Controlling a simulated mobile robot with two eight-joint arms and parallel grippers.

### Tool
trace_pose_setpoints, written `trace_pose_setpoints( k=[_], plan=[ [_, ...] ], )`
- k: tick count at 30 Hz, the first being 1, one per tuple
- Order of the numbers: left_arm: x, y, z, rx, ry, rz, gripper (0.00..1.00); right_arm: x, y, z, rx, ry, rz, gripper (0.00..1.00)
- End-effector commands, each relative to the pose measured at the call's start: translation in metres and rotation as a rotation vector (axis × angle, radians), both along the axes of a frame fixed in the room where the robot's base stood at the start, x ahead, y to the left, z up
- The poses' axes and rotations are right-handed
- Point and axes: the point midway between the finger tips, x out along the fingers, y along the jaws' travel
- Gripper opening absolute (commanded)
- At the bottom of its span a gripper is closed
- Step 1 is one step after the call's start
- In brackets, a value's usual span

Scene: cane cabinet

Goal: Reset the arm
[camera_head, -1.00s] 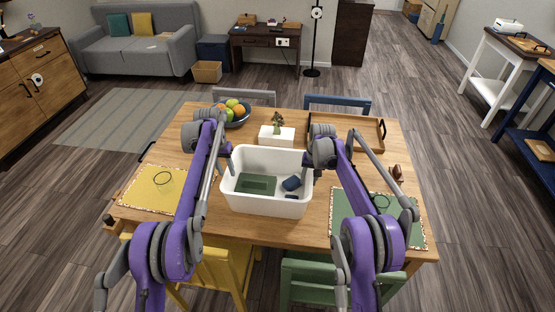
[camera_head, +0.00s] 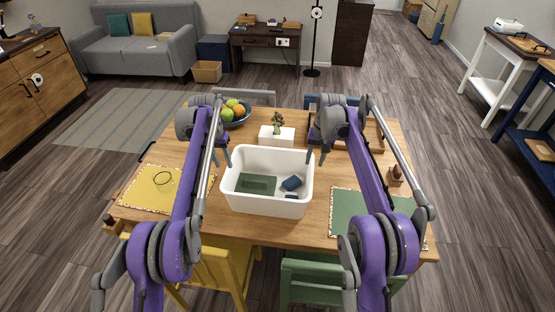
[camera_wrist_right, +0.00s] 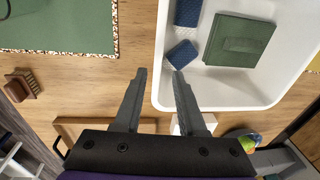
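My left gripper (camera_head: 222,159) is over the table by the left rim of the white bin, its two fingers apart and nothing visible between them. My right gripper (camera_head: 316,157) is by the bin's right rim, pointing down. In the right wrist view, the right gripper (camera_wrist_right: 159,74) is open and empty, with its fingertips apart beside the bin's edge. The white bin (camera_head: 265,203) holds a green flat item (camera_head: 256,185) and blue items (camera_head: 291,183).
A fruit bowl (camera_head: 235,113), a white planter (camera_head: 276,136) and a wooden tray (camera_head: 372,148) stand toward the table's back. A yellow mat (camera_head: 150,190) lies left and a green mat (camera_head: 345,205) right. Chairs surround the table.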

Motion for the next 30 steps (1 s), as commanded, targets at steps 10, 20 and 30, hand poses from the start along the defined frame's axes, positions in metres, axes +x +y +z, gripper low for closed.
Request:
trace_pose_setpoints(
  k=[10,20,30],
  plan=[
    [0.0,0.0,0.0,0.0,0.0,0.0,0.4,-0.001,-0.001,0.01,0.0,0.0,0.0,0.4],
    [-0.001,0.0,0.002,0.001,-0.002,0.001,0.4,-0.002,-0.001,0.012,0.0,-0.002,0.001,0.4],
    [-0.057,0.005,0.062,0.016,-0.084,0.046,0.4,-0.062,-0.006,0.066,-0.024,-0.084,0.03,0.4]
  ],
)
